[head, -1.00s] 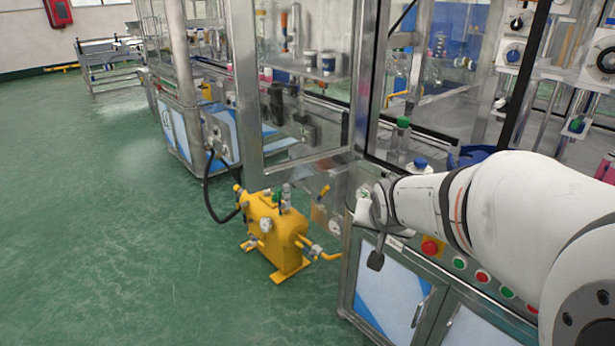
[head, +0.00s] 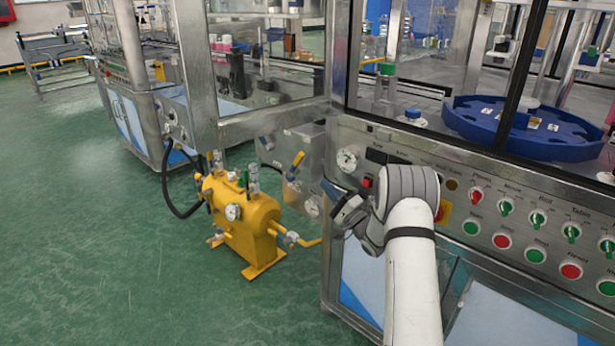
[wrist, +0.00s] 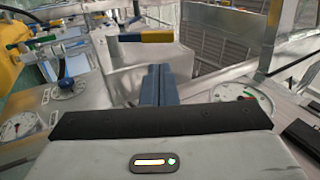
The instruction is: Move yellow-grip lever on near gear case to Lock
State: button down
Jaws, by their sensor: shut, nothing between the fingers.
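The yellow-grip lever (head: 297,160) stands tilted on the metal gear case (head: 307,140) beside the machine's front corner. In the wrist view the lever's yellow grip (wrist: 158,37) lies across the upper middle, with a darker blue part at its left end. My gripper (head: 330,188) is in front of the gear case, to the right of and below the lever, apart from it in the head view. In the wrist view my gripper's blue-grey fingers (wrist: 157,72) are shut together and empty, pointing at the lever. I cannot read any Lock mark.
A yellow tank (head: 247,225) with gauges and pipes stands on the floor at left. Dial gauges (head: 347,160) sit near the gear case. The control panel with knobs and buttons (head: 503,240) is to the right. Open green floor (head: 90,230) lies at left.

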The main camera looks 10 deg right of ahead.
aim_at(301, 160)
jog(key=shift+y, duration=0.7)
jog(key=x, duration=0.3)
jog(key=b+x, duration=0.1)
jog(key=x, duration=0.5)
jog(key=shift+w+a+f+b, duration=0.15)
jog(key=shift+a+f+b, duration=0.05)
jog(key=shift+f+b, duration=0.15)
jog(key=shift+a, duration=0.1)
jog(key=shift+r, duration=0.1)
